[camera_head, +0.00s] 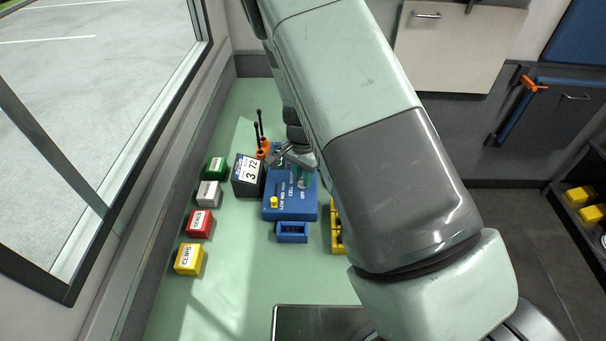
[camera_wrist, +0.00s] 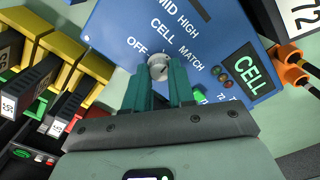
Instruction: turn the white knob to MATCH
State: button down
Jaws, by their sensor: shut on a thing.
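The blue panel box (camera_head: 282,214) stands on the green bench; it also fills the upper middle of the wrist view (camera_wrist: 125,22). The white knob (camera_wrist: 158,66) sits on its face, with OFF at its left, CELL above and MATCH at its right. My gripper (camera_wrist: 161,77) is shut on the knob, its two teal fingers on either side of it. A small dark mark shows on the knob, but I cannot tell surely which label it points to. In the head view my gripper (camera_head: 303,172) is over the panel and hides the knob. A green CELL display (camera_wrist: 246,72) lies at the right.
Several labelled bins (camera_head: 199,223) line the left.

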jog(key=m, duration=0.3)
jog(key=shift+s+m, duration=0.1)
jog(key=shift+m, duration=2)
jog(key=shift+a, duration=0.1)
jog(key=c, duration=0.9)
grip_release()
jog(key=shift+c, duration=0.2)
notch_tip(320, 180, up, 11)
